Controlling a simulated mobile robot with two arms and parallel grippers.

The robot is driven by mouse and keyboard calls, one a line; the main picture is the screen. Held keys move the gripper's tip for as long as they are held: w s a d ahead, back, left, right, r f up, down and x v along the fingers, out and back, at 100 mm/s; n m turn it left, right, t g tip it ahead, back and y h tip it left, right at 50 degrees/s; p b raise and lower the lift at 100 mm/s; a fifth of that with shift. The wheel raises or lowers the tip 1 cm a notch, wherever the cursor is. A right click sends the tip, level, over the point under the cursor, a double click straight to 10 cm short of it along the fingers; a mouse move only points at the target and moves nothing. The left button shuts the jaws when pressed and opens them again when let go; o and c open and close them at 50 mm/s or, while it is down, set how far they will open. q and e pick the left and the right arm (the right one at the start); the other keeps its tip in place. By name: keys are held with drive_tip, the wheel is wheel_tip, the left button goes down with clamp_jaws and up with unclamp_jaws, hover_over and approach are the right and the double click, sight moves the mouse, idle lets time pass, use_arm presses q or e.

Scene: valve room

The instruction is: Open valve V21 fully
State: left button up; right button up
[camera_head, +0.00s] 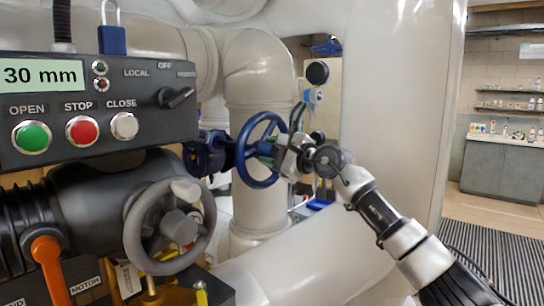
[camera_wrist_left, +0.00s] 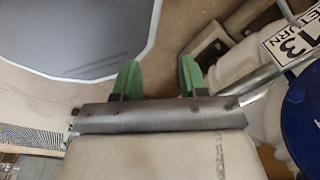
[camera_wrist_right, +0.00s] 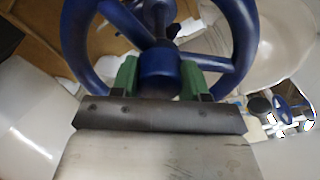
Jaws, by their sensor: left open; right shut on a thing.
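A blue handwheel (camera_head: 242,150) stands on edge at the middle of the head view, on a blue valve body (camera_head: 205,155). I cannot read a V21 tag on it. My right gripper (camera_head: 282,153) reaches it from the right. In the right wrist view its green fingers are shut on the hub of the blue handwheel (camera_wrist_right: 160,70), one on each side, with rim and spokes around them. My left gripper (camera_wrist_left: 157,78) is out of the head view; in the left wrist view its green fingers are apart with nothing between them.
A control box (camera_head: 95,100) reading 30 mm, with OPEN, STOP and CLOSE buttons, stands at the left above a grey handwheel (camera_head: 135,225). Large pale pipes (camera_head: 258,75) fill the back. A tag (camera_wrist_left: 292,42) reading RETURN shows in the left wrist view.

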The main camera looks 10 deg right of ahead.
drive_tip(key=n, duration=0.4)
drive_tip(key=shift+n+b, duration=0.3)
drive_tip(key=shift+b, duration=0.1)
drive_tip(key=n, duration=0.3)
drive_tip(key=shift+d+r+n, duration=0.1)
drive_tip(key=shift+r+n, duration=0.05)
drive_tip(key=shift+n, duration=0.25)
